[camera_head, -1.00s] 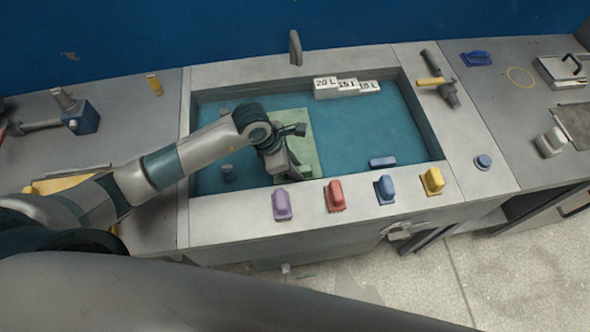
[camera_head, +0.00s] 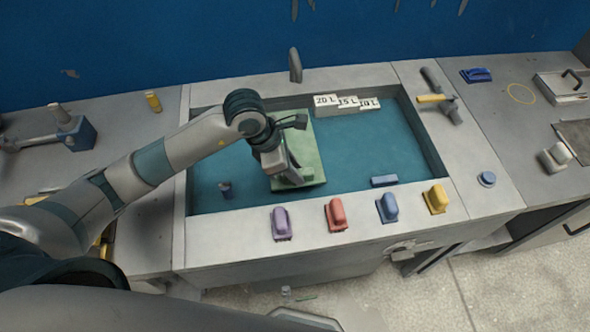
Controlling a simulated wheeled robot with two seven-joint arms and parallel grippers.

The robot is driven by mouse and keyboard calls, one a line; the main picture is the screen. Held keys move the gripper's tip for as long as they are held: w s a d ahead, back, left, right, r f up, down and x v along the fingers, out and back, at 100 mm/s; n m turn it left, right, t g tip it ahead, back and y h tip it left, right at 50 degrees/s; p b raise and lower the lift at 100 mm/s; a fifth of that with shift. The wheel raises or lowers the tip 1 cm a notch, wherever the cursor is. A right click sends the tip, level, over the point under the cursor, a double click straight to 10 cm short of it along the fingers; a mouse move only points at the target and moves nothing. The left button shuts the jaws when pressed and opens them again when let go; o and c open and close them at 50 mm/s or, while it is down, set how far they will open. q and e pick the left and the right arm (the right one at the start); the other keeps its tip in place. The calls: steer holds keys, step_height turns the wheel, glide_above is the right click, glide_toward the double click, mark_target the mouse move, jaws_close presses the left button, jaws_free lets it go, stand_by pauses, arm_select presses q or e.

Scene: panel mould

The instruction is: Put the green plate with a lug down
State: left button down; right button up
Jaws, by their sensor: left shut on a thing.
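The green plate (camera_head: 309,152) is in the teal-floored mould, left of its middle. My left gripper (camera_head: 287,176) is over the plate's near left part and is shut on it, seemingly by the lug. The fingers and wrist hide the lug and part of the plate's left side. The plate looks flat, but I cannot tell whether it touches the mould floor (camera_head: 360,150) or hangs just above it. My right gripper is not in view.
Purple (camera_head: 281,223), red (camera_head: 336,214), blue (camera_head: 387,207) and yellow (camera_head: 435,198) blocks stand on the near rim. Inside lie a blue bar (camera_head: 384,181), a small dark-blue piece (camera_head: 225,188) and white labelled blocks (camera_head: 347,104). The mould floor right of the plate is mostly clear.

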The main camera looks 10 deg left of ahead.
arm_select(q)
steer(key=shift+r, duration=0.1)
steer(key=shift+r, duration=0.35)
steer(key=r+m, duration=0.1)
steer(key=r, duration=0.2)
steer(key=r+m+g+p, duration=0.1)
steer(key=r, duration=0.1)
steer(key=shift+s+a+r+m, duration=0.15)
steer(key=shift+a+r+m, duration=0.15)
steer(key=shift+a, duration=0.1)
steer(key=m, duration=0.2)
steer(key=a+m+g, duration=0.1)
steer(key=s+a+m+g+b, duration=0.1)
steer(key=m, duration=0.1)
steer(key=shift+r+m, duration=0.3)
steer(key=shift+r, duration=0.1)
steer(key=s+a+r+m+g+y+b, duration=0.1)
steer(key=s+a+r+m+g+y, duration=0.2)
steer(key=a+m, duration=0.4)
steer(key=shift+r+m+y+b, duration=0.45)
steer(key=shift+r+m, duration=0.55)
steer(key=shift+m, duration=2.7)
steer(key=shift+w, duration=0.1)
steer(key=shift+a, duration=0.15)
